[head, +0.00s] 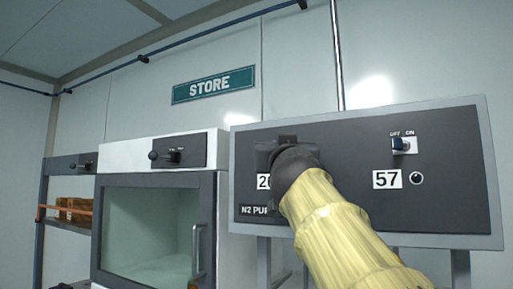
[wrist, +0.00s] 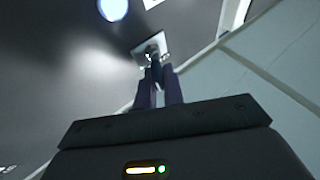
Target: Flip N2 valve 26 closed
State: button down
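The grey control panel (head: 350,210) stands at the right in the head view. Its left half has a label starting with 2 (head: 264,182) and a plate reading "N2 PUR" (head: 254,210), both cut off by my arm. My gripper (head: 287,143) is at the panel just above this label and hides most of the valve there. In the wrist view, my two dark fingers (wrist: 157,76) are close together with a narrow gap. Their tips are at a small dark lever on a pale plate (wrist: 151,46). Whether they touch or grip the lever is unclear.
A glass-fronted cabinet (head: 160,225) with a black lever on top (head: 165,155) stands left. A shelf (head: 66,222) is further left. A STORE sign (head: 214,85) hangs above.

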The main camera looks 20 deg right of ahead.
jog(key=shift+f+b, duration=0.1)
jog(key=shift+b, duration=0.2)
jog(key=h+b, duration=0.1)
jog(key=m+g+h+b, duration=0.1)
jog(key=shift+w+a+f+b, duration=0.15)
jog(key=shift+a+f+b, duration=0.05)
jog(key=shift+b, duration=0.1)
jog(key=shift+w+a+r+m+g+h+p, duration=0.15)
jog(key=shift+w+a+m+g+h+p, duration=0.3)
jog(key=shift+m+g+h, duration=1.9)
jog(key=shift+w+a+r+m+g+h+p, duration=0.25)
jog(key=shift+m+g+h+p, duration=0.4)
jog(key=shift+m+g+h, duration=1.7)
jog(key=shift+w+a+r+m+g+h+p, duration=0.2)
jog(key=shift+w+m+g+h+p, duration=0.9)
jog(key=shift+g, duration=2.4)
jog(key=shift+s+f+h+b, duration=0.2)
jog(key=shift+s+h+b, duration=0.25)
jog(key=shift+s, duration=0.25)
